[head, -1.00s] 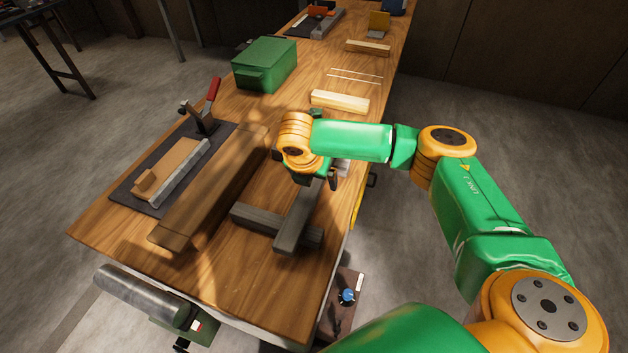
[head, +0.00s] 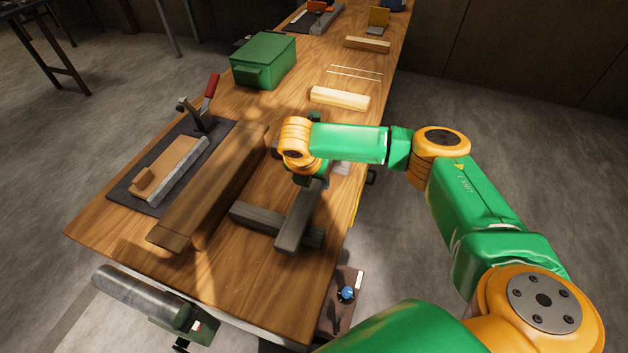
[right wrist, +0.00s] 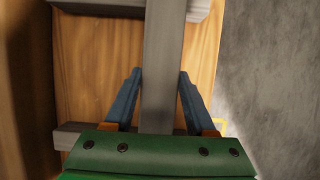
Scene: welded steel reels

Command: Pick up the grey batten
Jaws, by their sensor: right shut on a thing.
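The grey batten (head: 294,222) is a long square bar near the front right of the wooden bench. It lies across a darker grey block (head: 252,215), which sticks out on both sides of it. My right gripper (head: 314,178) is at the batten's far end, partly hidden by its own wrist. In the right wrist view the batten (right wrist: 163,60) runs up between the two blue fingers (right wrist: 161,76), which are shut on its sides. Whether the batten touches the block beneath it is hard to tell. My left gripper is not in view.
A long brown beam (head: 210,190) lies left of the batten. Farther left, a dark mat (head: 128,188) holds a wooden piece and a red-handled clamp (head: 211,88). A green box (head: 263,62) and a pale wood block (head: 340,98) stand farther back. The bench's front corner is clear.

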